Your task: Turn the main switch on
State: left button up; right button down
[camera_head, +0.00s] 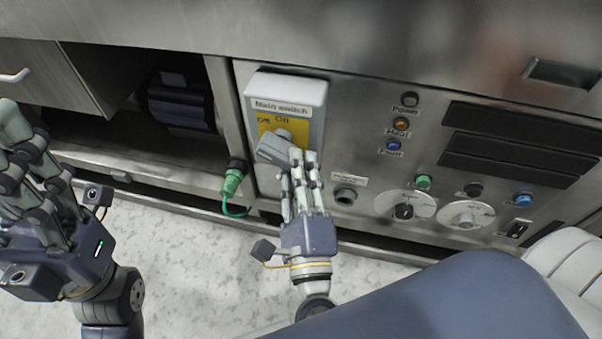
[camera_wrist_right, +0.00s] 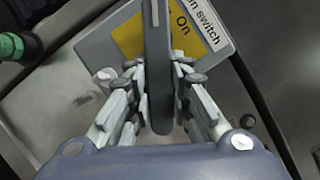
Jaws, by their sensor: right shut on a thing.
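The main switch box (camera_head: 305,92) is light grey with a "Main switch" label and a yellow plate marked Off and On. Its grey handle (camera_head: 275,148) lies across the lower part of the yellow plate. My right gripper (camera_head: 300,160) is at the handle. In the right wrist view the handle (camera_wrist_right: 160,65) runs between the two fingers, and my right gripper (camera_wrist_right: 165,105) is shut on it. The "On" word shows just right of the handle there; "Off" is hidden. My left gripper (camera_head: 30,165) is at the left edge of the head view, away from the switch, its fingertips unclear.
A green plug with a cable (camera_head: 233,182) hangs left of the switch box. To the right, the panel has lamps, buttons, dials (camera_head: 405,208) and dark slots (camera_head: 515,125). An open compartment (camera_head: 180,100) is at left. The speckled floor below is clear.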

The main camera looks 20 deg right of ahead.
jog(key=shift+a+f+m+b, duration=0.15)
jog(key=shift+f+m+b, duration=0.1)
jog(key=shift+m+b, duration=0.25)
jog(key=shift+w+h, duration=0.1)
jog(key=shift+h, duration=0.2)
jog(key=c, duration=1.4)
grip_release()
jog(key=shift+c, duration=0.2)
jog(key=v, duration=1.2)
